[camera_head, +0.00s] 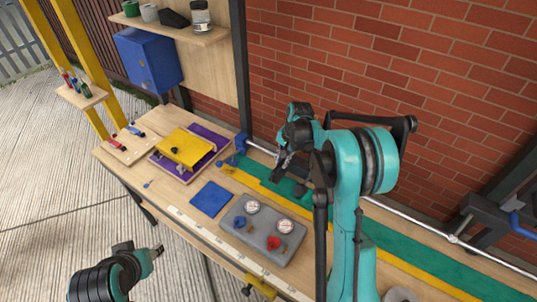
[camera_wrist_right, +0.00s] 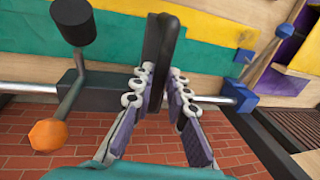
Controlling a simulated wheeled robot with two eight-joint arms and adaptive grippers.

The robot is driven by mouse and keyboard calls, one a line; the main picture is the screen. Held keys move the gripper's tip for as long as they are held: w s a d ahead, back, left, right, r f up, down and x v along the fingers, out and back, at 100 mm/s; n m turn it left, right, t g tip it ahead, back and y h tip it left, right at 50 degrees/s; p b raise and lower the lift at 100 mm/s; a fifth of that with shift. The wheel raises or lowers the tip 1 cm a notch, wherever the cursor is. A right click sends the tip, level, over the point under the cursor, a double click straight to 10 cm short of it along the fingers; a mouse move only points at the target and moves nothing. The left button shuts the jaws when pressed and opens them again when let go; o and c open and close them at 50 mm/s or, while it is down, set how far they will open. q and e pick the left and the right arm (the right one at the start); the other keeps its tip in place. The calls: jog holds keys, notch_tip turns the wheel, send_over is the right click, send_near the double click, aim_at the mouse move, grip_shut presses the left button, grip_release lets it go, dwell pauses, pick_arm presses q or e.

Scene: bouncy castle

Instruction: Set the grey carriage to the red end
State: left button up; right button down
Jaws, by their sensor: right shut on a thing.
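The grey carriage (camera_wrist_right: 100,98) sits on the silver rail (camera_wrist_right: 28,87) in the right wrist view, a dark block with a black upright handle (camera_wrist_right: 160,50). My right gripper (camera_wrist_right: 160,82) is shut on that handle; it also shows in the head view (camera_head: 283,168), where the arm hides most of the carriage. A blue end block (camera_wrist_right: 240,97) stands on the rail just right of the carriage in the wrist view; it also shows in the head view (camera_head: 241,142). I cannot make out a red end. My left gripper (camera_head: 150,252) is low at the left, away from the bench.
A rod with an orange knob (camera_wrist_right: 48,135) and a black cylinder (camera_wrist_right: 72,20) is beside the carriage. On the bench are a grey gauge block (camera_head: 262,232), a blue mat (camera_head: 210,199) and a yellow plate (camera_head: 185,147). The brick wall (camera_head: 390,70) runs close behind the rail.

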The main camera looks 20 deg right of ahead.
jog(key=s+d, duration=1.5)
jog(key=s, duration=0.4)
jog(key=s+d+b, duration=0.1)
jog(key=s+d, duration=1.4)
jog(key=s, duration=0.5)
jog(key=shift+d, duration=0.3)
jog(key=c, duration=1.5)
grip_release()
jog(key=shift+s, duration=0.1)
jog(key=shift+r, duration=0.1)
jog(key=r, duration=0.4)
jog(key=s+d+r, duration=0.1)
jog(key=r, duration=0.6)
jog(key=shift+s+d+r, duration=0.2)
jog(key=shift+s+r, duration=0.15)
jog(key=shift+s, duration=0.05)
